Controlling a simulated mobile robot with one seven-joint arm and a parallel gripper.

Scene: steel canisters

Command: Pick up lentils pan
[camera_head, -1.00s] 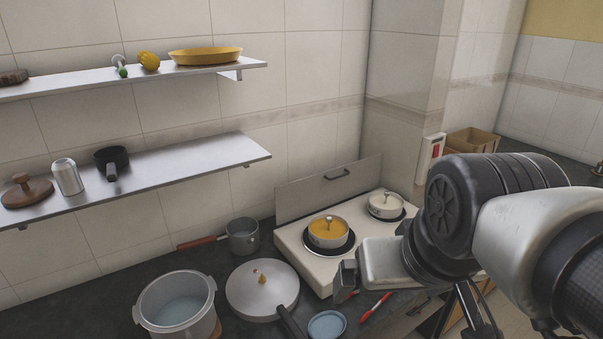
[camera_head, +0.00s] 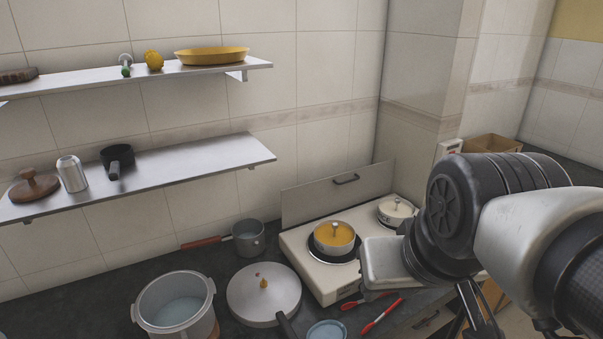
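A small steel pan with orange-yellow contents, apparently the lentils pan (camera_head: 334,249), sits on the left burner of the white stove (camera_head: 312,277). A knob or handle stands up at its middle. My gripper (camera_head: 383,264) is just right of and in front of this pan, close to it in the picture. Its pale housing shows, but its fingers cannot be made out, so its opening is unclear. Nothing is seen held in it.
A second pan with white contents (camera_head: 396,212) sits on the right burner, partly behind my arm. A large pot (camera_head: 174,304), a lidded pan (camera_head: 264,294) and a red-handled saucepan (camera_head: 248,238) stand on the dark counter. Red utensils (camera_head: 382,316) lie before the stove.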

